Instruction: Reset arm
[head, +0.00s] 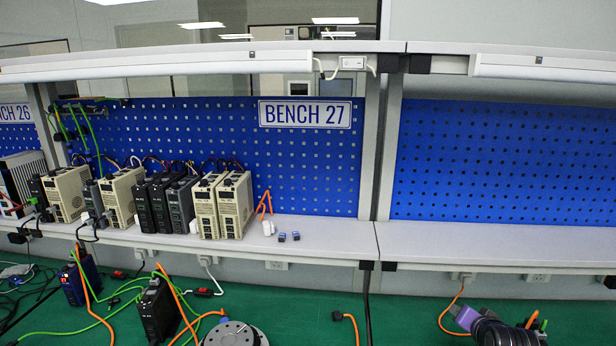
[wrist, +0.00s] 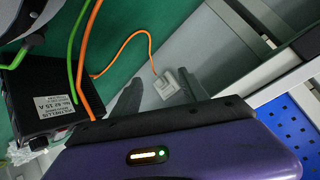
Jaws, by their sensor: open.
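My gripper (wrist: 160,78) shows in the wrist view, with its purple body across the bottom and two dark fingers spread apart. It is open, and I see nothing held in it. A grey plug (wrist: 166,82) on an orange cable appears between the fingers, further off; the distance is unclear. In the head view, a purple part of my gripper shows at the lower right, over the green bench top (head: 290,310). A round grey joint actuator (head: 235,333) stands at the bottom, cut off by the frame.
Several beige and dark drive units (head: 225,205) stand on the shelf at the left. A black box (head: 158,311) and a blue box (head: 80,280) sit below with green and orange cables. A loose orange cable end (head: 345,318) lies mid-bench. The right shelf (head: 480,243) is bare.

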